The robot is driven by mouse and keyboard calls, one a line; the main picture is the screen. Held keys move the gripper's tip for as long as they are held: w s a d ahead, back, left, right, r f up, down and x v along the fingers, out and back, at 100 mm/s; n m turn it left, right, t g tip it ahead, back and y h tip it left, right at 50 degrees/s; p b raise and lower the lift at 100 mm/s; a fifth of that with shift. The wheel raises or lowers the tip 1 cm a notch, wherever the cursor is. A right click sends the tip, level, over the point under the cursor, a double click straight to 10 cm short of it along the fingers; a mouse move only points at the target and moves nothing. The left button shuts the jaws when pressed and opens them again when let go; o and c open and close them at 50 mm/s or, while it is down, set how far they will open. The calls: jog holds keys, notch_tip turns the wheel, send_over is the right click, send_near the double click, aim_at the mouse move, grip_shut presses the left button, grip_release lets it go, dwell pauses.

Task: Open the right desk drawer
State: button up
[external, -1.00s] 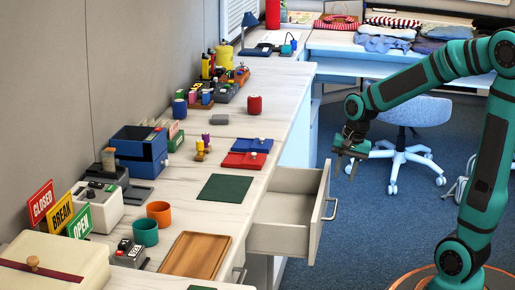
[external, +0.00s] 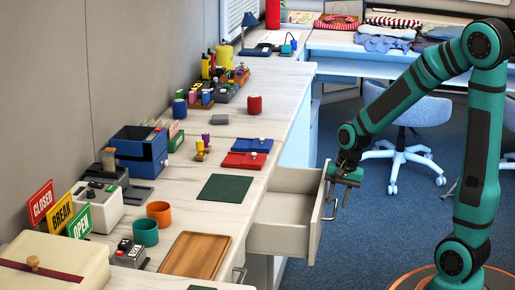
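A white desk drawer (external: 318,224) stands pulled out from the long desk (external: 285,150). Its inside looks empty. The metal bar handle (external: 331,210) is on its front face. My gripper (external: 338,196) points down at the handle, close to it or overlapping it in the picture. I cannot tell whether the fingers touch the handle or whether they are apart or closed. A second handle (external: 240,273) shows lower left on a closed front, partly cut off by the desk edge.
The desktop carries a green mat (external: 221,187), a wooden tray (external: 196,255), cups and small boxes. A blue chair (external: 407,112) stands behind my arm. The blue carpet (external: 370,235) in front of the drawer is clear.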

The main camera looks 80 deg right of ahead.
grip_shut()
jog(key=s, duration=0.4)
jog(key=shift+s, duration=0.4)
grip_release()
